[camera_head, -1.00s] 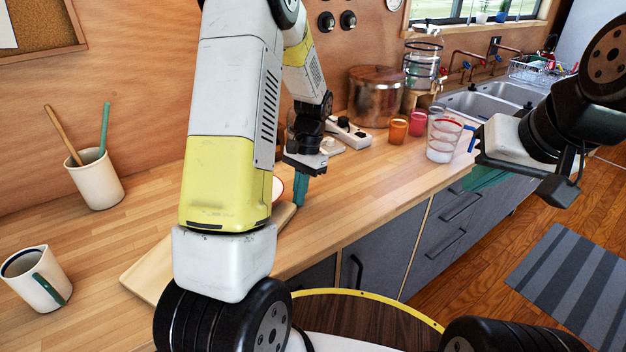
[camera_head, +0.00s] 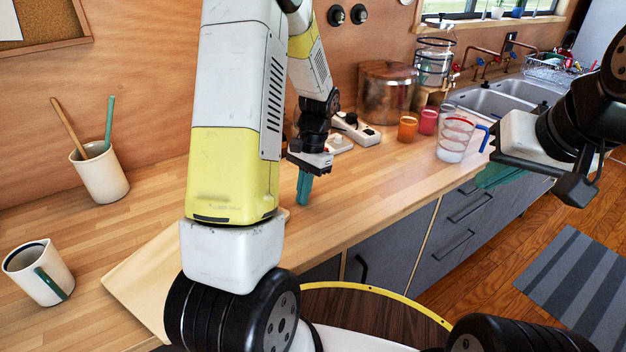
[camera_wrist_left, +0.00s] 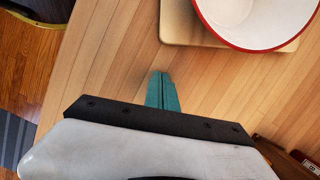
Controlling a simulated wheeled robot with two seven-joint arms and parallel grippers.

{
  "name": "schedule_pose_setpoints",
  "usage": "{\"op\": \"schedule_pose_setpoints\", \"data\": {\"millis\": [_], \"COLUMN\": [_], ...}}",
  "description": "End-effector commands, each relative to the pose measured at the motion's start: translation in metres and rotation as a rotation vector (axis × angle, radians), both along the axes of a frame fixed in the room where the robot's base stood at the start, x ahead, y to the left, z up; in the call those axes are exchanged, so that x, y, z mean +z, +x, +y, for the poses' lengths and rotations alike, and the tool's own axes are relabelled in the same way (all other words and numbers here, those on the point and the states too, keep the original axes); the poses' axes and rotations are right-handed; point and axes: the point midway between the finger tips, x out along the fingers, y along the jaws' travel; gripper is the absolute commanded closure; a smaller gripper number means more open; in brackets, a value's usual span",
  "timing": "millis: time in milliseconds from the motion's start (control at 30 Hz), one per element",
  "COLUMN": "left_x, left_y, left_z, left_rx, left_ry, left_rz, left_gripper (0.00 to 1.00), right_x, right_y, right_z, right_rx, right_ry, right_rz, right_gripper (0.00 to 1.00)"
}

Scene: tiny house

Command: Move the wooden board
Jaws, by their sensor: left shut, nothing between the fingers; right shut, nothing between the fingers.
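The light wooden board (camera_head: 140,284) lies on the counter, its middle hidden behind my left arm in the head view. In the left wrist view the board's rounded corner (camera_wrist_left: 176,28) shows at the top, with a white red-rimmed bowl (camera_wrist_left: 255,18) on it. My left gripper (camera_head: 303,190) has its teal fingers shut and empty, pointing down over the counter beyond the board's right end. In the left wrist view the fingertips (camera_wrist_left: 162,78) appear just short of the board's edge, with a small gap. My right gripper (camera_head: 500,174) is shut and empty, out past the counter's front edge.
A crock (camera_head: 100,173) with two utensils and a white mug (camera_head: 36,276) stand left of the board. A measuring jug (camera_head: 454,140), coloured cups (camera_head: 407,128) and a copper pot (camera_head: 386,92) stand farther right. The counter's front strip (camera_head: 345,218) is clear.

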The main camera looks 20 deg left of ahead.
Motion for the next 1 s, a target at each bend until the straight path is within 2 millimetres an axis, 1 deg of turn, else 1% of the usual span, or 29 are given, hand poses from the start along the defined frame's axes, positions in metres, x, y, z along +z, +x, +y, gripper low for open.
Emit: {"op": "schedule_pose_setpoints", "data": {"millis": [100, 333, 433, 633, 767, 867, 900, 1000], "left_x": [0.026, 0.071, 0.085, 0.102, 0.126, 0.153, 0.164, 0.187], "left_y": [0.008, 0.017, 0.020, 0.020, 0.008, -0.011, -0.020, -0.044], "left_z": [-0.004, -0.008, -0.010, -0.012, -0.016, -0.021, -0.024, -0.031], "left_rx": [0.000, -0.001, 0.000, 0.006, 0.041, 0.087, 0.107, 0.159], "left_ry": [-0.001, 0.000, 0.000, -0.007, -0.034, -0.074, -0.092, -0.139], "left_rz": [-0.007, -0.006, -0.004, -0.017, -0.085, -0.175, -0.214, -0.312], "left_gripper": [1.00, 1.00, 1.00, 1.00, 1.00, 1.00, 1.00, 1.00], "right_x": [0.000, 0.000, 0.000, 0.000, 0.000, 0.000, 0.000, 0.000], "right_y": [0.000, 0.000, 0.000, 0.000, 0.000, 0.000, 0.000, 0.000], "right_z": [0.000, 0.000, 0.000, 0.000, 0.000, 0.000, 0.000, 0.000], "right_rx": [0.000, 0.000, 0.000, 0.000, 0.000, 0.000, 0.000, 0.000], "right_ry": [0.000, 0.000, 0.000, 0.000, 0.000, 0.000, 0.000, 0.000], "right_rz": [0.002, 0.001, 0.000, 0.000, 0.000, 0.000, 0.000, 0.000], "right_gripper": [1.00, 1.00, 1.00, 1.00, 1.00, 1.00, 1.00, 1.00]}}
